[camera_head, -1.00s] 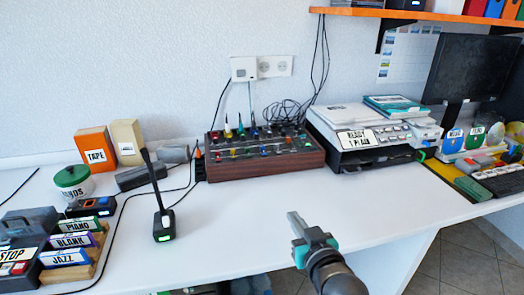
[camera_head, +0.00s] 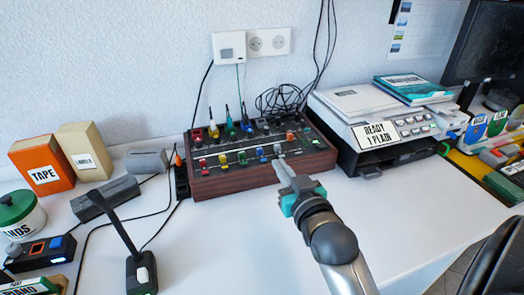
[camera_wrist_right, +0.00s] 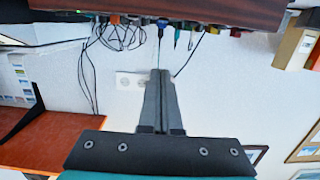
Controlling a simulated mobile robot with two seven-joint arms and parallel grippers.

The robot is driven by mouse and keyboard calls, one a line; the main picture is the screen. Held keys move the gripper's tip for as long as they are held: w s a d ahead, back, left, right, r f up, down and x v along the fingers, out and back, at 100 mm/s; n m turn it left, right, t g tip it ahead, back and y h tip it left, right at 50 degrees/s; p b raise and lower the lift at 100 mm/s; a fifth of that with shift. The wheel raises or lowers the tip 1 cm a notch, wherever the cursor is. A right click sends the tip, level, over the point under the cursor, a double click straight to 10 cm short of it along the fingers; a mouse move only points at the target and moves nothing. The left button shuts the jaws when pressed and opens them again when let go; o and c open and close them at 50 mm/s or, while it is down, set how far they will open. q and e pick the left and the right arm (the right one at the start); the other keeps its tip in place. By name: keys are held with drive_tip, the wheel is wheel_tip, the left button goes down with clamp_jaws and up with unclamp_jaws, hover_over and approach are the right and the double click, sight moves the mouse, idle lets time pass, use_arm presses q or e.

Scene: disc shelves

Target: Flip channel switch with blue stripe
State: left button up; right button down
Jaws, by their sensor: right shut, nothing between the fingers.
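The mixer (camera_head: 235,181), a dark console with wooden sides, stands against the wall and carries several coloured switches and knobs. A blue piece (camera_head: 259,152) shows in its front row, and another blue one (camera_head: 247,127) stands behind; I cannot tell which switch bears the blue stripe. My right gripper (camera_head: 281,164) is shut and empty, its tips at the mixer's front right edge; I cannot tell whether they touch. In the right wrist view the gripper (camera_wrist_right: 159,75) points toward the wall, and the mixer (camera_wrist_right: 210,10) shows upside down along the top. My left gripper is not in view.
A printer (camera_head: 370,125) stands right of the mixer. Cables run over the desk and behind the mixer. The desk (camera_head: 225,245) in front is clear.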

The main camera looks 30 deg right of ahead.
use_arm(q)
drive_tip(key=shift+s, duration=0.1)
use_arm(e)
drive_tip(key=shift+s, duration=0.15)
drive_tip(key=b, duration=0.3)
hover_over(266, 165)
drive_tip(key=f, duration=0.1)
wheel_tip(266, 165, down, 3)
drive_tip(key=shift+r+b, duration=0.2)
drive_tip(key=shift+b, duration=0.8)
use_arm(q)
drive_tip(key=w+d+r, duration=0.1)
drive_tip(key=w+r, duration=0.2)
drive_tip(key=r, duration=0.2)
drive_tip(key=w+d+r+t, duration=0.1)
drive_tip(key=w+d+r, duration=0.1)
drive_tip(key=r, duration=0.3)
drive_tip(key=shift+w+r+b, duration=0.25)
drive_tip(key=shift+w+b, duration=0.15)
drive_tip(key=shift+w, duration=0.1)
use_arm(e)
drive_tip(key=shift+f, duration=0.7)
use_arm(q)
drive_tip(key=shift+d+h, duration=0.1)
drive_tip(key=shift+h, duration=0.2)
